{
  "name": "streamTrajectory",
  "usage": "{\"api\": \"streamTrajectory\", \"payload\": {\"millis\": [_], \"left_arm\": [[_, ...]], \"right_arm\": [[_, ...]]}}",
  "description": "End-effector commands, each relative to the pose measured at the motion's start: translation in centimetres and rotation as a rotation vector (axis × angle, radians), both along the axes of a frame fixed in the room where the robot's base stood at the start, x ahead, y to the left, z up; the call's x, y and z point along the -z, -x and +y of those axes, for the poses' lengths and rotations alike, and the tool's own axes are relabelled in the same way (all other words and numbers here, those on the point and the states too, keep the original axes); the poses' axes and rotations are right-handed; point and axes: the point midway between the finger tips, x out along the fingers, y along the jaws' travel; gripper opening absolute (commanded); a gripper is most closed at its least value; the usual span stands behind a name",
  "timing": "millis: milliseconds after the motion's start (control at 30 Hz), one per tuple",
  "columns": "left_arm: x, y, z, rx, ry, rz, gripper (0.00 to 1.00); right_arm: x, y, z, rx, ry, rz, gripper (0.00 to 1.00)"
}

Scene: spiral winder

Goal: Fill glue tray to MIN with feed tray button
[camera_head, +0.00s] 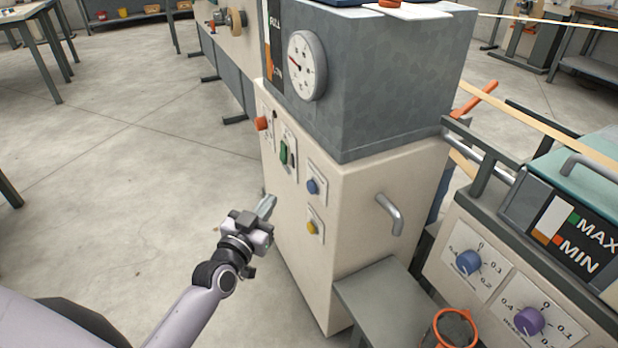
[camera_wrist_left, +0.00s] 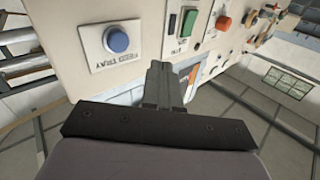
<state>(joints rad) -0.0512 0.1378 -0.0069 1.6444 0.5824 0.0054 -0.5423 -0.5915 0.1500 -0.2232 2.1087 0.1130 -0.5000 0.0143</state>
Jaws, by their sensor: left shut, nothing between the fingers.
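The feed tray button is the blue button (camera_head: 313,186) on the front panel of the beige cabinet. In the left wrist view the blue button (camera_wrist_left: 118,40) has a plate lettered FEED TRAY. My left gripper (camera_head: 268,204) is shut and empty, in front of the panel, left of the button in the head view. Its fingertips (camera_wrist_left: 170,70) show beside the button plate, apart from the button. The glue tray gauge (camera_head: 552,225) at the right has MAX and MIN labels, white above and orange below, with the orange top near the MIN mark. My right gripper is out of view.
The same panel has a green switch (camera_head: 284,153), an orange-red knob (camera_head: 262,123) and a yellow button (camera_head: 311,227). A bar handle (camera_head: 389,214) sticks out from the cabinet side. A dial gauge (camera_head: 306,66) is on the grey tank above. The floor left of the cabinet is clear.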

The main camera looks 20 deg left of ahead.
Motion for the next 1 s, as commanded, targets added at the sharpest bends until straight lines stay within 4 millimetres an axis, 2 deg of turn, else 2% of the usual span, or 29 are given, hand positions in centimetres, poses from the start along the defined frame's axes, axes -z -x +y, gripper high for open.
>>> {"api": "streamTrajectory", "payload": {"millis": [33,300,500,700,1000], "left_arm": [[-0.5,0.1,0.2,-0.005,0.079,0.009,0.0],[-0.7,0.9,1.0,-0.04,0.528,0.044,0.0],[-0.5,1.4,1.6,-0.076,0.797,0.059,0.0],[-0.3,1.6,1.9,-0.097,0.935,0.063,0.0],[-0.1,1.7,1.9,-0.1,0.958,0.063,0.0]], "right_arm": [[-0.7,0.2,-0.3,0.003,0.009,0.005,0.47],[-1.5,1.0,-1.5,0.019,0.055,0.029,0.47],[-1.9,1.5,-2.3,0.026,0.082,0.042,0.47],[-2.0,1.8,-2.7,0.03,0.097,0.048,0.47],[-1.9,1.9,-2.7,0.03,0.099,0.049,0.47]]}}
